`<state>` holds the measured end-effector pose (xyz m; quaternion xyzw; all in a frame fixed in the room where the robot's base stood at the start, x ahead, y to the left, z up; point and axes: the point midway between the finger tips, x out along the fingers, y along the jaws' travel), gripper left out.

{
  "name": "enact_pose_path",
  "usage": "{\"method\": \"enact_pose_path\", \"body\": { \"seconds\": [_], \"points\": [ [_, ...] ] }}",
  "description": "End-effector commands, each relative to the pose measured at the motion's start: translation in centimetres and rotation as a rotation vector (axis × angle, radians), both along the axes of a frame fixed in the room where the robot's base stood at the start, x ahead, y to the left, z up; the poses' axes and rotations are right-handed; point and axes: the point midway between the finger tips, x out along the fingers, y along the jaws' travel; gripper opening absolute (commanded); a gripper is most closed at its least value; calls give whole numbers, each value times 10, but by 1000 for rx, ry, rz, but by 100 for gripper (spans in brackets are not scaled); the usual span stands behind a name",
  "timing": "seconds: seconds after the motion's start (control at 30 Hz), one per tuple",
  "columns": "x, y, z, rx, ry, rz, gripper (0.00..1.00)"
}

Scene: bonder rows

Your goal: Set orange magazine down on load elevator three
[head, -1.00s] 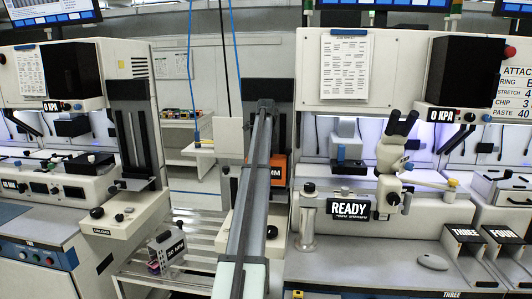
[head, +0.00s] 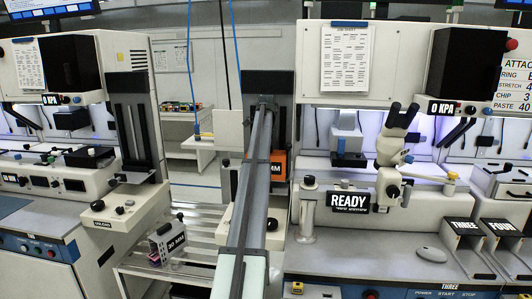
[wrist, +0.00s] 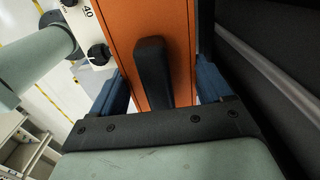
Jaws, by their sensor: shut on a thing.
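The orange magazine (head: 280,166) shows behind my arm in the head view, partly hidden, with part of an "MM" label. In the wrist view the magazine (wrist: 125,35) is upper centre with its black handle (wrist: 152,70) between the blue fingers. My gripper (wrist: 163,88) is shut on it. The load elevator is at machine three's left side, a dark column (head: 282,85) above a cream base with a black knob (head: 272,224). My arm hides much of it. The magazine appears in front of the column; I cannot tell whether it touches the base.
A grey "30 MM" magazine (head: 168,242) stands on the slatted rack (head: 200,262) at lower left. The unload elevator (head: 132,130) stands further left. The "READY" sign (head: 349,200) and microscope (head: 393,150) are to the right. In the wrist view a dark surface (wrist: 280,50) is close on the right.

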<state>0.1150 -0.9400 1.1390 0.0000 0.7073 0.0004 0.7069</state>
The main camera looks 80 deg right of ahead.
Motion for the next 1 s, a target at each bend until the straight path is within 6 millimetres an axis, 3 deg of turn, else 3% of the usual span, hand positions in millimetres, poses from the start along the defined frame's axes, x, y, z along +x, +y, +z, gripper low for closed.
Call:
{"method": "enact_pose_path", "body": {
  "seconds": [0.27,1.0],
  "points": [
    [0,0,-1,0,0,0,18],
    [0,0,-26,0,0,0,18]
  ]
}}
